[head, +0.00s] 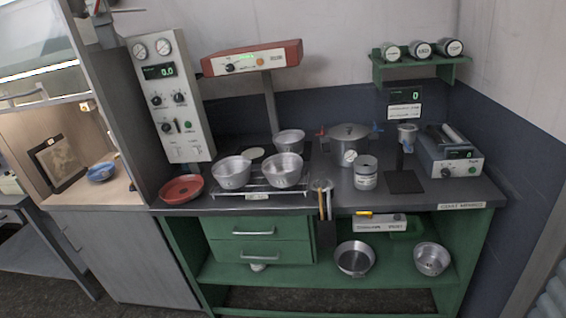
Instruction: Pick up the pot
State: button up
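A lidded metal pot (348,142) with a gauge on its front and red and blue side fittings stands at the back of the dark worktop. Three open metal bowl-like pots are left of it: one at the front left (231,173), one at the front right (282,171) and one behind (289,141). The front two sit on a wire rack (262,191). Which one is meant by the pot, I cannot tell. My gripper is not in view.
The green bench (185,240) holds a shallow pan (354,259) and a metal bowl (431,259) on its lower shelf. A jar (365,174) stands before the lidded pot. A red dish (182,189) is at the left. Tools (324,213) hang at the front edge.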

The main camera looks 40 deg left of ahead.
aim_at(283, 171)
jog(key=u, duration=0.4)
jog(key=i, duration=1.25)
jog(key=u, duration=1.2)
jog(key=i, duration=0.65)
jog(key=u, duration=0.4)
jog(key=k, duration=0.9)
jog(key=u, duration=0.15)
jog(key=i, duration=0.9)
jog(key=z, duration=0.1)
